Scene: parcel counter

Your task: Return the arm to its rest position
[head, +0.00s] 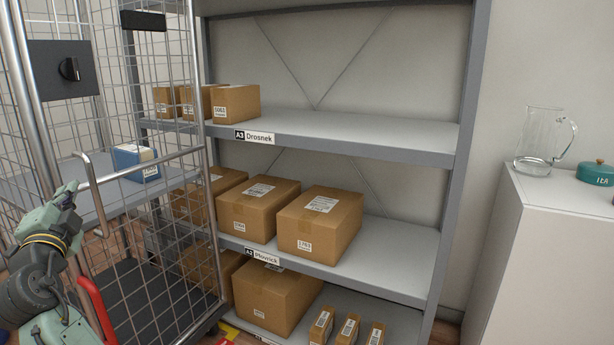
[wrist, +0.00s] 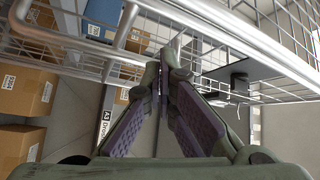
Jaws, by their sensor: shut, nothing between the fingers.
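My gripper (head: 68,192) is at the left edge of the head view, at the end of my greenish arm, in front of the wire roll cage (head: 90,172). In the wrist view its two purple-padded fingers (wrist: 165,65) come together at the tips, shut with nothing between them. The cage's metal bars (wrist: 130,25) show close beyond the fingertips. I cannot tell whether the fingers touch the bars.
A blue and white parcel (head: 136,163) lies on the cage's shelf. A grey rack (head: 390,137) beside it holds several brown boxes (head: 320,225). A white cabinet (head: 560,250) at right bears a glass jug (head: 540,145) and a teal pot (head: 597,174).

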